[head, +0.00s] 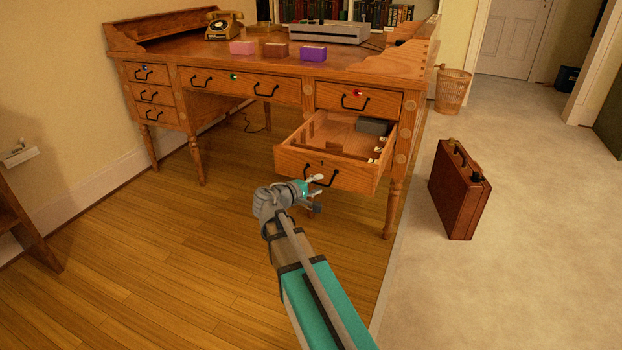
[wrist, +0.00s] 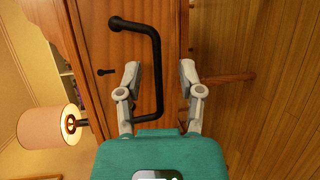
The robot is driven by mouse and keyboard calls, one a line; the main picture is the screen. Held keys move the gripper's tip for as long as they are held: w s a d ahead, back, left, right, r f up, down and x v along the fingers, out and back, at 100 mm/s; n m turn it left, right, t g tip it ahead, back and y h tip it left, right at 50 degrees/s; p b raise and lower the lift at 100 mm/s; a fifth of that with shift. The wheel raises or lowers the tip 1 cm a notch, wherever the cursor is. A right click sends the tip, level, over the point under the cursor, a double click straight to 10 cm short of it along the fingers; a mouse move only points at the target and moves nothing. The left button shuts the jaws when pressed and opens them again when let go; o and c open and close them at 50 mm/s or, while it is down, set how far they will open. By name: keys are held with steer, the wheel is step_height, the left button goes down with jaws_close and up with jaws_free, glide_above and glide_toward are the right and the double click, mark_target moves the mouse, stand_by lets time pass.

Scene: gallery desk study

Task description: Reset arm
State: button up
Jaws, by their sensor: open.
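My gripper (head: 316,193) is open at the front of the pulled-out lower right drawer (head: 292,162) of the wooden desk. In the wrist view my gripper (wrist: 159,82) has its two fingers apart, with one side of the black drawer handle (wrist: 157,60) showing between them. The fingers do not look closed on the handle; whether they touch it I cannot tell. In the head view the handle (head: 333,176) is just beyond the fingertips. Inside the drawer are wooden dividers and a dark grey box (head: 373,126).
The desk top (head: 370,66) holds pink (head: 242,48), brown (head: 275,50) and purple (head: 313,53) blocks, a telephone (head: 224,26) and a grey machine (head: 315,33). A brown briefcase (head: 457,192) stands right of the desk. A wastebasket (head: 452,92) is behind it. The wooden floor at left is clear.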

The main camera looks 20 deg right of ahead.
steer(key=shift+r, duration=0.1)
steer(key=shift+s+a+r+y+p, duration=0.3)
steer(key=shift+a+y+p, duration=0.15)
steer(key=shift+p, duration=0.45)
steer(key=s+a+m+g+y+p, duration=0.5)
steer(key=s+a+y+p, duration=0.95)
steer(key=a, duration=0.55)
step_height(320, 180, up, 37)
steer(key=p, duration=3.7)
steer(key=shift+s+d+r, duration=0.2)
steer(key=shift+s+d, duration=0.2)
steer(key=shift+d, duration=0.1)
